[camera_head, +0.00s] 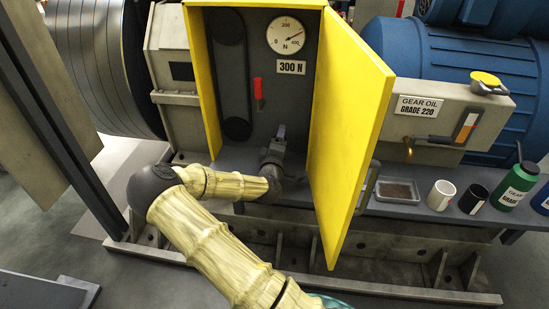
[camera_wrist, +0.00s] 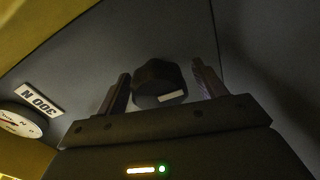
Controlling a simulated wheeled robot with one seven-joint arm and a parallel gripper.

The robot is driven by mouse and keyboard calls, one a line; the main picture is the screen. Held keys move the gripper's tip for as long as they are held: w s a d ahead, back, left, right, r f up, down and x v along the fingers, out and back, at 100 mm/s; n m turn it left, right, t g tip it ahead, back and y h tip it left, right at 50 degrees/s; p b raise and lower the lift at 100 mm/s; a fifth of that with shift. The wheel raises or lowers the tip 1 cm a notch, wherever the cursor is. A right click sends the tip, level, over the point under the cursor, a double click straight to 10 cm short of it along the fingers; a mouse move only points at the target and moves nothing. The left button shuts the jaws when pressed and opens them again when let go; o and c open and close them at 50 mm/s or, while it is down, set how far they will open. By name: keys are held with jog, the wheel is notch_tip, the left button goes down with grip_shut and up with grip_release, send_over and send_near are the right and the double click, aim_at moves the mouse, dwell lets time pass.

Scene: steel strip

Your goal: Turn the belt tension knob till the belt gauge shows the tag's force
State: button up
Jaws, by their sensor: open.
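The belt gauge (camera_head: 294,33) is a round white dial marked N at the back of the open yellow cabinet. Its red needle points to the upper right, near the 400 mark. The tag (camera_head: 291,67) below it reads 300 N. Both also show at the left of the wrist view, the gauge (camera_wrist: 18,122) and the tag (camera_wrist: 39,98). The dark belt tension knob (camera_wrist: 158,82) shows in the wrist view. My gripper (camera_wrist: 160,88) is open, with one finger on each side of the knob and visible gaps. In the head view my gripper (camera_head: 279,138) hides the knob.
The yellow door (camera_head: 350,115) stands open just right of my arm. A red lever (camera_head: 257,90) and dark belt (camera_head: 233,75) are left of my gripper inside the cabinet. A tray (camera_head: 398,192), white mug (camera_head: 440,195), black mug (camera_head: 473,198) and green bottle (camera_head: 515,187) stand on the right ledge.

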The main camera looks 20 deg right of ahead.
jog(key=p+v, duration=0.1)
jog(key=v, duration=1.3)
jog(key=shift+s+a+p, duration=0.1)
jog(key=shift+a+p, duration=0.05)
jog(key=shift+p, duration=0.25)
jog(key=shift+s+a+r+p, duration=0.2)
jog(key=shift+r+p, duration=0.1)
jog(key=shift+p, duration=0.4)
jog(key=shift+s+a+f+p, duration=0.15)
jog(key=shift+s+a+p, duration=0.1)
jog(key=shift+s+p, duration=0.3)
jog(key=shift+s+a+f+p, duration=0.15)
jog(key=shift+s+a+p, duration=0.15)
jog(key=shift+p, duration=0.3)
